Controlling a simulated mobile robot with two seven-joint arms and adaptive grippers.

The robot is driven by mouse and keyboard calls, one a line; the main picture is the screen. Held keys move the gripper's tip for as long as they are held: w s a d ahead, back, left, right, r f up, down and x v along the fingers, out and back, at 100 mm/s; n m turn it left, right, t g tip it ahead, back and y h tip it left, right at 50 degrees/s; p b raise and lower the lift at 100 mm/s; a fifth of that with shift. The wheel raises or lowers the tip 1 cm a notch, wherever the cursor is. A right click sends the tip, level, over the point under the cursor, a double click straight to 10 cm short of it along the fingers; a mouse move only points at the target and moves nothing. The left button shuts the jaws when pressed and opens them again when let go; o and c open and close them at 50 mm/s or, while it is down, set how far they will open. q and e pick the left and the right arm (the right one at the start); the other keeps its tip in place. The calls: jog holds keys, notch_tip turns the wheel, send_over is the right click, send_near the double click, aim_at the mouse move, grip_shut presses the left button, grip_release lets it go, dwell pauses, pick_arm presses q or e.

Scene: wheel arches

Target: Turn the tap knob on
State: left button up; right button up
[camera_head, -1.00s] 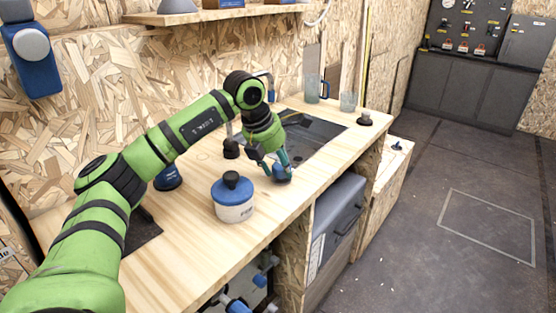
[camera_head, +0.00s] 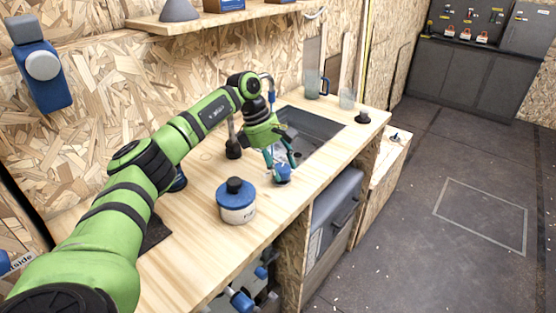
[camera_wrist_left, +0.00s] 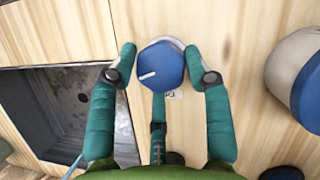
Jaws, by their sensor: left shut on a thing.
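The blue tap knob (camera_head: 282,174) sits on the wooden worktop in front of the sink (camera_head: 322,126). In the left wrist view the knob (camera_wrist_left: 162,64) is blue and many-sided, with a short white mark pointing left. My left gripper (camera_head: 279,165) reaches down onto it. In the wrist view two teal fingers (camera_wrist_left: 166,70) stand on either side of the knob and a third finger is below it. The gripper is shut on the knob. Part of the knob's base is hidden. My right gripper is not in view.
A white jar with a blue lid (camera_head: 236,201) stands on the worktop (camera_head: 205,250), left of the knob. A clear jug (camera_head: 312,85) and a glass (camera_head: 347,97) stand behind the sink. A grey box (camera_head: 335,212) is under the worktop. The floor at right is clear.

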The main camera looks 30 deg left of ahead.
pick_arm(q)
jog(key=shift+w+d+r+m+g, duration=0.15)
jog(key=shift+m+g, duration=0.1)
jog(key=shift+m, duration=0.35)
jog(key=shift+d+f+m+g, duration=0.15)
jog(key=shift+m+g, duration=0.1)
jog(key=shift+m, duration=0.35)
jog(key=shift+m+g, duration=0.4)
jog(key=shift+m, duration=0.6)
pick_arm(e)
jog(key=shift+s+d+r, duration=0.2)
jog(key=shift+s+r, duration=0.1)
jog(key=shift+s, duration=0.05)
pick_arm(q)
jog(key=shift+f, duration=0.1)
jog(key=o, duration=1.1)
jog(key=shift+c, duration=0.2)
jog(key=shift+d, duration=0.1)
jog(key=shift+r, duration=0.2)
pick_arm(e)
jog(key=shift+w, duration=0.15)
pick_arm(q)
jog(key=shift+a+r, duration=0.25)
jog(key=shift+a, duration=0.1)
jog(key=v, duration=0.6)
jog(key=shift+r, duration=0.4)
